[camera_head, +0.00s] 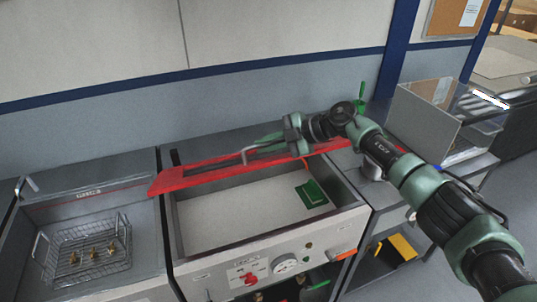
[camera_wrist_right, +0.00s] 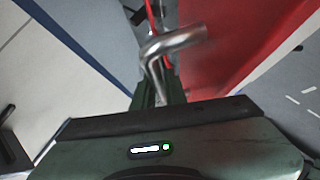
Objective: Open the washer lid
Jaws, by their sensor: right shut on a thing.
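The washer (camera_head: 285,268) is in the middle of the head view, with a pale basin showing below its red lid (camera_head: 185,180). The lid is raised at a tilt along the basin's back side. My right gripper (camera_head: 262,146) reaches in from the right and is shut on the lid's bent metal handle (camera_head: 246,156). In the right wrist view the shiny handle (camera_wrist_right: 172,44) runs between the fingers, with the red lid (camera_wrist_right: 215,45) behind it. The exact finger contact is partly hidden. My left gripper is not in view.
A tank with a wire basket (camera_head: 90,250) of brass parts stands at the left. A green piece (camera_head: 311,194) lies in the washer basin. A clear-sided box (camera_head: 425,115) stands on the bench at the right. A wall rises close behind.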

